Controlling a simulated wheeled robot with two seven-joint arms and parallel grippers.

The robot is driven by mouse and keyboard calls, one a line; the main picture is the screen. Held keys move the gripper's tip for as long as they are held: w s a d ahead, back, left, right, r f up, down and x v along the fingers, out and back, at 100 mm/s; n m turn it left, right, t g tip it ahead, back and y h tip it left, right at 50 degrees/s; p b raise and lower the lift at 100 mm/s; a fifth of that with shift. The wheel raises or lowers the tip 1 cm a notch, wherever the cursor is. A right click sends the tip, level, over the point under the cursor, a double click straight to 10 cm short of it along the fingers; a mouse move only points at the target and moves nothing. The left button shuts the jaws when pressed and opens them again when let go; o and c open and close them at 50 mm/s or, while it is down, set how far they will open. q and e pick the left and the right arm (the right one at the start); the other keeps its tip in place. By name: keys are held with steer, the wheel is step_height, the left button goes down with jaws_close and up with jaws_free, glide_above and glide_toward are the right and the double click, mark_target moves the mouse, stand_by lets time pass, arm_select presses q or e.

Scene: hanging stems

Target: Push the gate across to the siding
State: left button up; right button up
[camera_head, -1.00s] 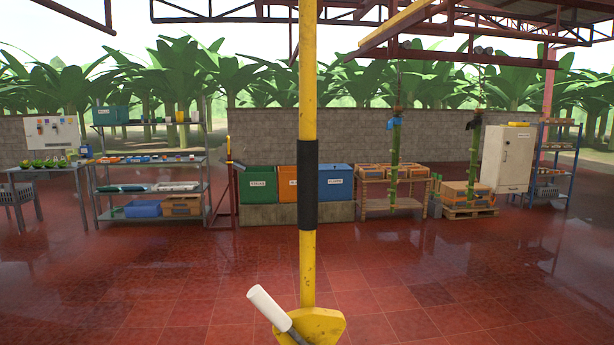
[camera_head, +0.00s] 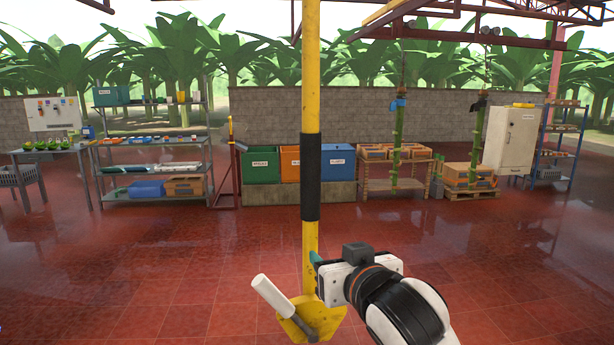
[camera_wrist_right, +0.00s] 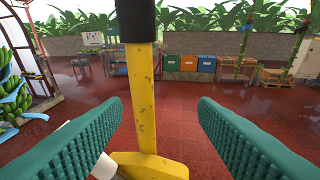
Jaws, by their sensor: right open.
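A yellow upright post (camera_head: 311,80) with a black sleeve (camera_head: 311,175) stands straight ahead. At its foot is a yellow plate (camera_head: 325,322) with a lever that has a white handle (camera_head: 272,296), tilted up to the left. I cannot tell for sure which of these parts is the gate. My right gripper (camera_head: 316,264) is beside the lower post, just above the plate. In the right wrist view its teal fingers (camera_wrist_right: 160,105) are open, with the post (camera_wrist_right: 141,90) showing between them. I cannot tell whether they touch it. My left gripper is out of view.
Green, orange and blue bins (camera_head: 300,163) stand by the back wall. Metal shelves (camera_head: 155,165) and a table (camera_head: 45,152) are at the left. Green stems (camera_head: 397,145) hang from an overhead rail at the right. The red tiled floor (camera_head: 180,265) is clear.

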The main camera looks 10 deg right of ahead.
steer(key=t, duration=0.2)
glide_toward(314, 182)
steer(key=w, duration=0.2)
steer(key=shift+y, duration=0.3)
steer(key=w+p, duration=0.1)
steer(key=w, duration=0.2)
steer(key=w+a+p, duration=0.1)
steer(key=w+p, duration=0.1)
steer(key=w, duration=0.2)
steer(key=w+a+p, duration=0.1)
steer(key=w+p, duration=0.1)
steer(key=w, duration=0.1)
steer(key=shift+w+f, duration=0.2)
steer(key=shift+w, duration=0.05)
steer(key=shift+w+a+f, duration=0.15)
steer(key=shift+w+f, duration=0.05)
steer(key=shift+w, duration=0.35)
jaws_close()
